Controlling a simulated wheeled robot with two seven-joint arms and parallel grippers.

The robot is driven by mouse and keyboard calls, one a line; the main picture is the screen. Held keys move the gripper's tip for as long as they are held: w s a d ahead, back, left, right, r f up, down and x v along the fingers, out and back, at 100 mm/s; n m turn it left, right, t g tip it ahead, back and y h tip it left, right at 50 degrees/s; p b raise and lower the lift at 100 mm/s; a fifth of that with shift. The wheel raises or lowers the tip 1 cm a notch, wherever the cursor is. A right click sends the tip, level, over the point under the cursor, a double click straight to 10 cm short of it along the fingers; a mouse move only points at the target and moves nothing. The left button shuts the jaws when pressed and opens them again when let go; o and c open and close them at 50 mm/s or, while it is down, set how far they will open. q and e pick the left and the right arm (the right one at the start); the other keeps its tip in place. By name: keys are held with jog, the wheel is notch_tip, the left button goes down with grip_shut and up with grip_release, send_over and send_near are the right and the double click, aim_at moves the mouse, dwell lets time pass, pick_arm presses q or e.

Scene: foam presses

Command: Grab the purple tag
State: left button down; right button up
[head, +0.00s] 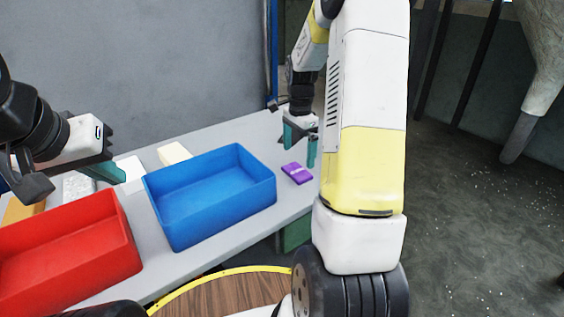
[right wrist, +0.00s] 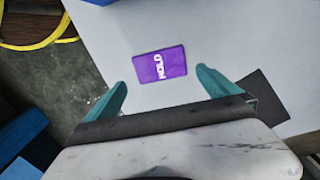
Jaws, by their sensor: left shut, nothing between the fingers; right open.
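The purple tag (head: 297,173) lies flat on the grey table, to the right of the blue bin in the head view. In the right wrist view the purple tag (right wrist: 159,65) shows white lettering and lies ahead of the fingertips. My right gripper (head: 300,150) is open above the table close to the tag. Its two teal fingers (right wrist: 160,88) are spread, with nothing between them, and the tag is slightly beyond the gap. My left gripper (head: 112,173) is shut and empty, above the table's left part behind the red bin.
A blue bin (head: 259,192) and a red bin (head: 128,235) stand on the grey table (head: 265,130). White and cream blocks (head: 174,153) lie behind them. A dark flat patch (right wrist: 265,98) is on the table right of my right gripper. A round wooden top (head: 225,300) is in front.

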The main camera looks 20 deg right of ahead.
aim_at(297, 171)
notch_tip(297, 171, down, 6)
jog(key=shift+a+f, duration=0.1)
jog(key=shift+f, duration=0.05)
jog(key=c, duration=1.1)
